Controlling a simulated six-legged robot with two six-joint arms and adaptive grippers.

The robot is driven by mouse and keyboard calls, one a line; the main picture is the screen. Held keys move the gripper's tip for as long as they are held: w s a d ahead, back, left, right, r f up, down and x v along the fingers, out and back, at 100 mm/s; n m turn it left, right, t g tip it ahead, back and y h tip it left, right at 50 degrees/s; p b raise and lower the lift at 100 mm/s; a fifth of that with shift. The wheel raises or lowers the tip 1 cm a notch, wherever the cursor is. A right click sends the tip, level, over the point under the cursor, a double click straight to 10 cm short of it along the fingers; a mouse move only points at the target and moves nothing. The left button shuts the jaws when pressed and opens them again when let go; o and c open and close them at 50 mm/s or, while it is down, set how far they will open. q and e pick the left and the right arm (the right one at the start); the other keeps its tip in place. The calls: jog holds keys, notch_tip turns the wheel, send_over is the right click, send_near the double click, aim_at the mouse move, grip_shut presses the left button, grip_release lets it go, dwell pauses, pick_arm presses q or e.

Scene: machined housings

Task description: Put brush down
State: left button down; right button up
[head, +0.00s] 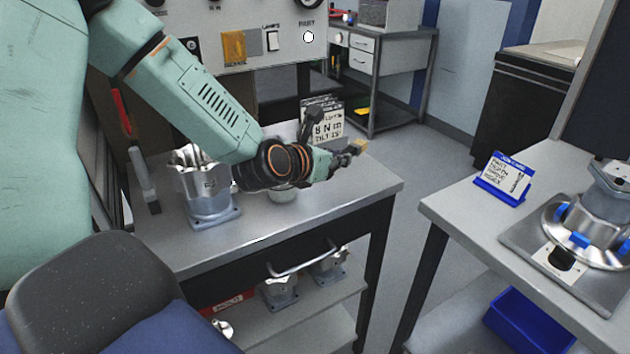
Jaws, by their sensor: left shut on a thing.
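My left arm comes in from the left over the grey bench (350,201). My left gripper (342,160) is at its right end, above the bench's back right part. It is shut on the brush, of which a small tan tip (356,146) shows just beyond the fingers. The rest of the brush is hidden by the gripper or too small to make out. The brush appears held above the bench top, but the exact gap cannot be told. My right gripper is not in view.
A metal housing (209,197) stands on the bench, left of my gripper. A printed sign (328,127) stands behind the gripper. A pale cup-like thing (283,193) is under the wrist. More housings (280,290) sit on the lower shelf. The bench's front right top is clear.

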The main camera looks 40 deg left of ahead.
aim_at(334, 193)
pick_arm(q)
notch_tip(334, 193, down, 6)
jog(key=shift+w+a+r+b, duration=0.1)
jog(key=shift+b, duration=0.45)
jog(key=shift+f, duration=0.25)
jog(key=shift+a, duration=0.1)
jog(key=shift+a+f, duration=0.1)
jog(key=shift+f, duration=0.15)
jog(key=c, duration=1.5)
grip_release()
jog(key=shift+d, duration=0.2)
jog(key=shift+o, duration=1.4)
jog(key=shift+a, duration=0.1)
